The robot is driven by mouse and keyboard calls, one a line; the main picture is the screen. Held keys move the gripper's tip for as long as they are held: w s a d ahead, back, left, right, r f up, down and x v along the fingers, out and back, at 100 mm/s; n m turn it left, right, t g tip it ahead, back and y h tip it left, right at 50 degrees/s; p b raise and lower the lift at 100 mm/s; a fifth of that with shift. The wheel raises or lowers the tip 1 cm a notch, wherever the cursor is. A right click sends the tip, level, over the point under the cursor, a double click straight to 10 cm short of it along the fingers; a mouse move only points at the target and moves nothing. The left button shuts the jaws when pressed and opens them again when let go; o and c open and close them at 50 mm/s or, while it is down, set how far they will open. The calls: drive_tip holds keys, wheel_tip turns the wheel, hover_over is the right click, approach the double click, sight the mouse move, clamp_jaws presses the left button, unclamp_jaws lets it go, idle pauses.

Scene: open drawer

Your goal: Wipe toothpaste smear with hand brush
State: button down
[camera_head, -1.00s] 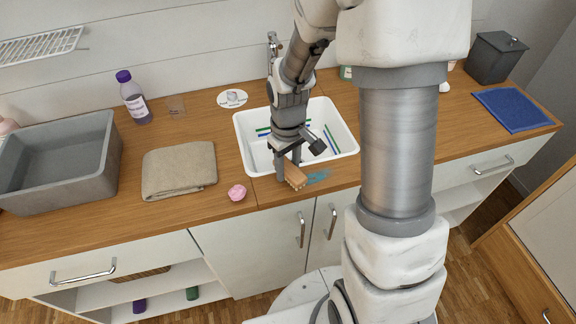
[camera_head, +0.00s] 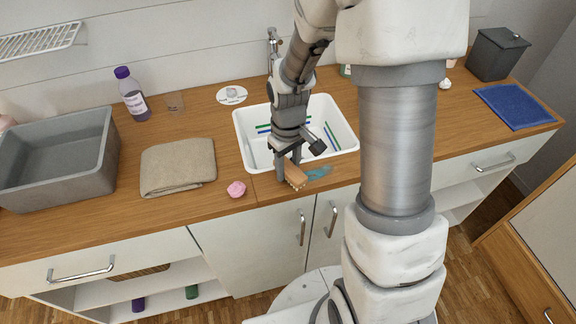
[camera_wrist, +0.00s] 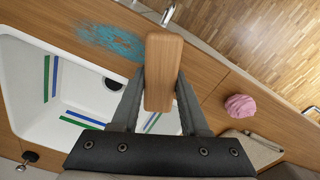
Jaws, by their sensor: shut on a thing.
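My gripper (camera_head: 290,172) is shut on the wooden hand brush (camera_head: 296,174), at the front edge of the sink. In the wrist view the brush (camera_wrist: 163,70) shows as a plain wooden back between my fingers; its bristles are underneath and hidden there. The blue toothpaste smear (camera_head: 318,173) lies on the wooden counter just right of the brush in the head view. In the wrist view the smear (camera_wrist: 110,41) is a streaky patch left of the brush's far end. I cannot tell whether the bristles touch the counter.
The white sink (camera_head: 346,128) with blue and green strips is right behind the brush. A pink lump (camera_head: 236,189) and a folded beige towel (camera_head: 178,168) lie to the left. A grey basin (camera_head: 60,160), purple-capped bottle (camera_head: 132,95) and blue mat (camera_head: 515,106) stand farther off.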

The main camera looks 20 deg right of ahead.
sight(333, 167)
drive_tip(key=shift+d+r, duration=0.1)
drive_tip(key=shift+d, duration=1.6)
drive_tip(key=shift+d+p, duration=0.35)
drive_tip(key=shift+d, duration=3.95)
drive_tip(key=shift+f, duration=0.25)
drive_tip(key=shift+a+r, duration=0.15)
drive_tip(key=shift+a, duration=3.9)
drive_tip(key=shift+s+a+f+b, duration=0.15)
drive_tip(key=shift+a+b, duration=0.25)
drive_tip(key=shift+a, duration=1.6)
drive_tip(key=shift+r+p, duration=2.4)
drive_tip(key=shift+r, duration=0.6)
